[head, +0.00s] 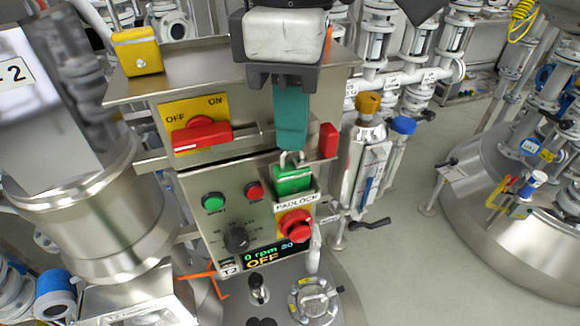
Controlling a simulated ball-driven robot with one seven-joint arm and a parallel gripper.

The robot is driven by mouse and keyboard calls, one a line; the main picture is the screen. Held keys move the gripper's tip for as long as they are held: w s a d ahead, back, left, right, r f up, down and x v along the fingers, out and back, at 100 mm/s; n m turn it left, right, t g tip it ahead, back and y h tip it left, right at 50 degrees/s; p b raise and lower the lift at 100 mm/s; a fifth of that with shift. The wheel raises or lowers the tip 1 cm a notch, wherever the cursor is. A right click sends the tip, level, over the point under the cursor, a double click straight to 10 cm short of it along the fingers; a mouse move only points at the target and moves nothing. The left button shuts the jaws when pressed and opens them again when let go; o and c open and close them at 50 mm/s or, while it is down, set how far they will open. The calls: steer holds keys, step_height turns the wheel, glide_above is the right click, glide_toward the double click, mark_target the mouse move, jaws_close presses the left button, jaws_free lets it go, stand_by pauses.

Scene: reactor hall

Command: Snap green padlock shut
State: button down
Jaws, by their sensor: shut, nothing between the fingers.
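The green padlock (293,180) hangs at the right side of the steel control panel, just above a label reading PADLOCK. Its pale shackle (291,158) stands up from the green body. Whether the shackle is latched is too small to tell. My gripper (291,147) points down from the top of the head view, with its teal fingers closed together and empty. In the picture the fingertips are directly above the shackle and seem to reach its top. Whether they touch it I cannot tell.
A red switch handle (202,136) on a yellow OFF/ON plate is left of my fingers. A red block (328,140) is close on the right. A red mushroom button (295,224) lies below the padlock. A yellow box (137,50) stands on the top ledge.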

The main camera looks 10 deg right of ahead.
steer(key=shift+r+p, duration=3.05)
steer(key=shift+p, duration=0.25)
steer(key=shift+f, duration=0.1)
